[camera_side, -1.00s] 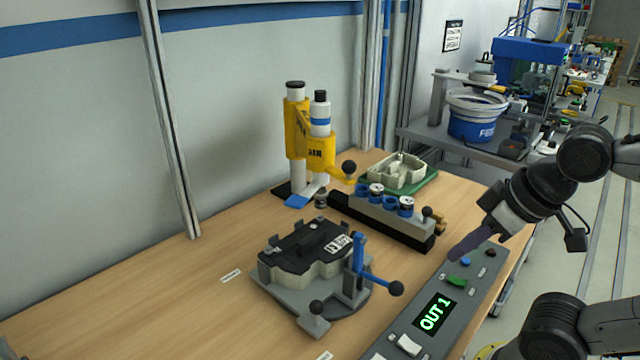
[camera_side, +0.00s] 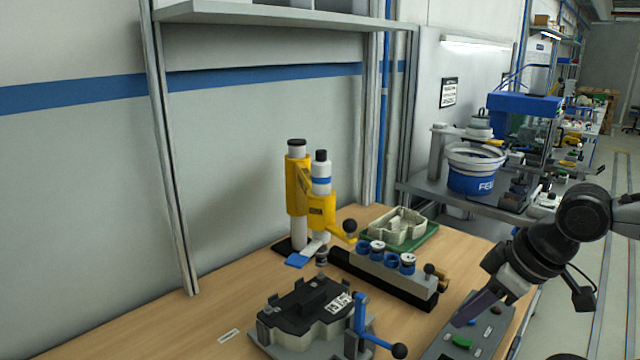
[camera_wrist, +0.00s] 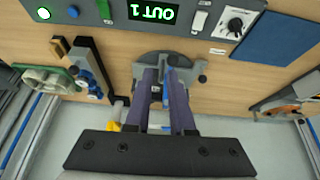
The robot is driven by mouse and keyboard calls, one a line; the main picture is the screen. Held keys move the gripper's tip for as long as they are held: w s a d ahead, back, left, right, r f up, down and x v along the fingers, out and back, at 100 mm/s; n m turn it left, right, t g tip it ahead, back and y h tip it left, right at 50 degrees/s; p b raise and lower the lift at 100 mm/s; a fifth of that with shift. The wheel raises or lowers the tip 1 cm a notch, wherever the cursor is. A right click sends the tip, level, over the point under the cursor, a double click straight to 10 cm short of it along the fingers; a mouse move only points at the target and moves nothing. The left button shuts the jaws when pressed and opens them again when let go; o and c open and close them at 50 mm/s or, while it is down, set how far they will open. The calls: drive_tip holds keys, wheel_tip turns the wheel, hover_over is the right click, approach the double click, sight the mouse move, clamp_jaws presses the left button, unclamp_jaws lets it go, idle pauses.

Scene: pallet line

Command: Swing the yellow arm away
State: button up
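The yellow arm (camera_side: 318,211) is on a white post at the back of the bench, with a black ball knob on its right side. It reaches over a small grey piece and a blue tab. My gripper (camera_side: 458,322) is above the grey control panel, right of the yellow arm and well apart from it. In the wrist view, my gripper's (camera_wrist: 161,76) two purple fingers show a gap with nothing held between them. Only a small yellow patch (camera_wrist: 113,127), perhaps the yellow arm, shows beside them; the rest is hidden.
A fixture with a black-topped part (camera_side: 305,310) and blue lever (camera_side: 361,318) stands in front. A rack of blue-and-white cylinders (camera_side: 392,270) lies between my gripper and the yellow arm. A green tray (camera_side: 425,238) is behind it. The panel display (camera_wrist: 153,12) reads "OUT 1".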

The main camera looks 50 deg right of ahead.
sight(321, 213)
drive_tip(key=o, duration=0.5)
drive_tip(key=d, duration=0.1)
drive_tip(key=s+d+n+g+h, duration=0.1)
drive_tip(key=d, duration=0.1)
drive_tip(key=shift+s+d+r+n+h, duration=0.15)
drive_tip(key=shift+s+r+n+h, duration=0.15)
drive_tip(key=shift+n+h, duration=0.1)
drive_tip(key=shift+c, duration=0.2)
drive_tip(key=shift+o, duration=0.8)
drive_tip(key=d+n+g+h, duration=0.1)
drive_tip(key=d+r+n+g+h, duration=0.1)
drive_tip(key=d, duration=0.1)
drive_tip(key=d+n+g+h, duration=0.1)
drive_tip(key=shift+w+d+r, duration=0.4)
drive_tip(key=w+a+r+n+h, duration=0.1)
drive_tip(key=w+r+n+h, duration=0.2)
drive_tip(key=w+n+h, duration=0.35)
drive_tip(key=w+a+r+n+h, duration=0.1)
drive_tip(key=w+r+n+h, duration=0.25)
drive_tip(key=w, duration=0.55)
drive_tip(key=w+a+f+n+t+h, duration=0.1)
drive_tip(key=w+a+f+n+t, duration=0.2)
drive_tip(key=a, duration=0.3)
drive_tip(key=w+a+f+n+t+h, duration=0.1)
drive_tip(key=w+a+f+n+t, duration=0.2)
drive_tip(key=a, duration=0.4)
drive_tip(key=x, duration=1.4)
drive_tip(key=shift+w+r+m, duration=0.2)
drive_tip(key=shift+w+m, duration=0.1)
drive_tip(key=shift+w, duration=0.05)
